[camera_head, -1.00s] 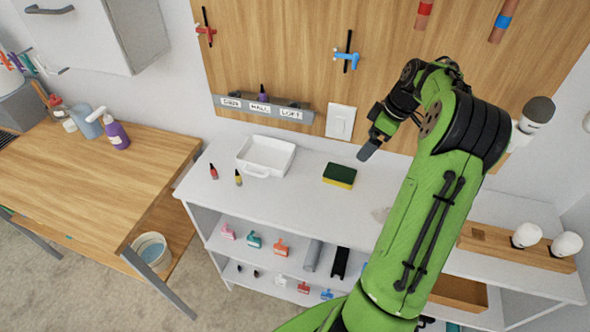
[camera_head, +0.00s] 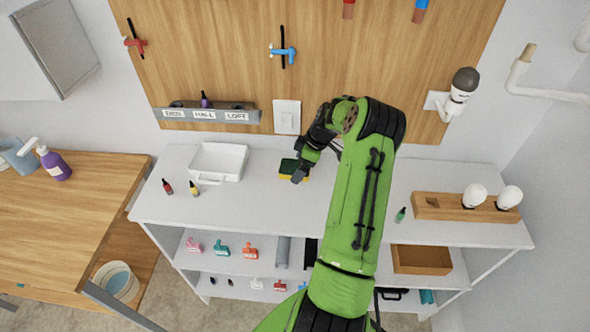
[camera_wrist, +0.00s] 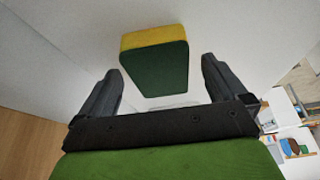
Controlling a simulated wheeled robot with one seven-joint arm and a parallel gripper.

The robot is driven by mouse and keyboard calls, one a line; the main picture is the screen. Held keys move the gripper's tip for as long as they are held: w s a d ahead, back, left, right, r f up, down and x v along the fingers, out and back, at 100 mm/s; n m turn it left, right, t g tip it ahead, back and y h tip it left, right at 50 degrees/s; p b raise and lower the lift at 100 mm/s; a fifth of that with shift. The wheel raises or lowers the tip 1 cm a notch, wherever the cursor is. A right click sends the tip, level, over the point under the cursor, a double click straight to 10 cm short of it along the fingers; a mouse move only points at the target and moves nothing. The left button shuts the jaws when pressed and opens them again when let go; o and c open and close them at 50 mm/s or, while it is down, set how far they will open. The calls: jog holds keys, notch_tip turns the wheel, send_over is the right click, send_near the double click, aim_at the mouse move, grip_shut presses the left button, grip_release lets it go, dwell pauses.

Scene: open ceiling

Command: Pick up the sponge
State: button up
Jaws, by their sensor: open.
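The sponge (camera_head: 287,168) is a green and yellow block on the white shelf top (camera_head: 255,205). In the head view my gripper (camera_head: 299,179) overlaps it and hides part of it. In the wrist view the sponge (camera_wrist: 155,62) shows its dark green face and a yellow layer. It lies ahead of the two dark fingers of my gripper (camera_wrist: 160,82), roughly between their lines but beyond the tips. The fingers are spread apart with nothing between them.
A white tray (camera_head: 218,161) and small red (camera_head: 167,187) and yellow (camera_head: 193,189) bottles stand left of the sponge. A small green bottle (camera_head: 400,215) and a wooden block with white bulbs (camera_head: 440,208) are at the right.

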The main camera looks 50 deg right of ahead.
jog(key=shift+w+a+f, duration=0.1)
jog(key=shift+w+f, duration=0.25)
jog(key=shift+f, duration=0.3)
jog(key=shift+s, duration=0.1)
jog(key=c, duration=1.1)
jog(key=shift+o, duration=0.2)
jog(key=shift+r, duration=0.1)
notch_tip(320, 180, up, 10)
jog(key=o, duration=0.3)
jog(key=shift+c, duration=1)
